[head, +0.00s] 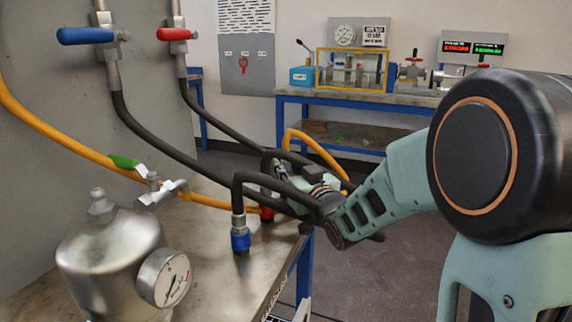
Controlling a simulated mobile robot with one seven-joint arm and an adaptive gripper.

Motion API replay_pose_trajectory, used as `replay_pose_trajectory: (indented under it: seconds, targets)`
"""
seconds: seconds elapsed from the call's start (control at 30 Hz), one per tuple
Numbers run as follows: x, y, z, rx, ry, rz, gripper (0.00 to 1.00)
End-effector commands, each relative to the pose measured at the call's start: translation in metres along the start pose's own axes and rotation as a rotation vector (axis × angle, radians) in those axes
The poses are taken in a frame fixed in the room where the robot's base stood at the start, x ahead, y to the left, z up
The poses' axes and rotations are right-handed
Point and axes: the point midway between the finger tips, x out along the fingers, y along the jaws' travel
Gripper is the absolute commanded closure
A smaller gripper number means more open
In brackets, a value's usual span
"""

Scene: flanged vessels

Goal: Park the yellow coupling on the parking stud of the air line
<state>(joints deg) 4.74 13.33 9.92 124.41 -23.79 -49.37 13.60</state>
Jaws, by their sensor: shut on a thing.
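My gripper (287,184) is over the right end of the bench, partly behind a black hose. Its jaws are shut, but its fingertips and what they hold are mostly hidden. A yellow hose (70,134) runs in from the left, passes behind the vessel's valve, and shows again as a loop (318,148) at my gripper. The yellow coupling at the hose's end is not clearly visible; it appears to be in my jaws. I cannot make out the air line's parking stud.
A blue coupling (240,237) stands upright on the bench (215,285), with a red coupling (267,213) close behind it. Black hoses (160,146) hang from blue- and red-handled valves. A metal vessel (110,255) with a gauge (164,278) stands front left.

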Motion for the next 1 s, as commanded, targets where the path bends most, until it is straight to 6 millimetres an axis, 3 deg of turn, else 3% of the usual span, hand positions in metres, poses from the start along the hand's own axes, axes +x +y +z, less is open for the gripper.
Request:
replay_pose_trajectory:
  seconds: [0.23, 0.27, 0.43, 0.77, 1.0]
  targets:
    - [0.000, 0.000, 0.007, 0.001, 0.000, 0.000, 1.00]
    - [0.000, 0.000, 0.006, 0.001, 0.001, 0.000, 0.78]
    - [0.000, 0.000, 0.007, 0.001, -0.002, 0.000, 0.61]
    - [-0.004, 0.000, 0.010, 0.002, -0.008, 0.000, 0.61]
    - [-0.039, 0.001, 0.006, 0.000, -0.002, 0.002, 0.61]
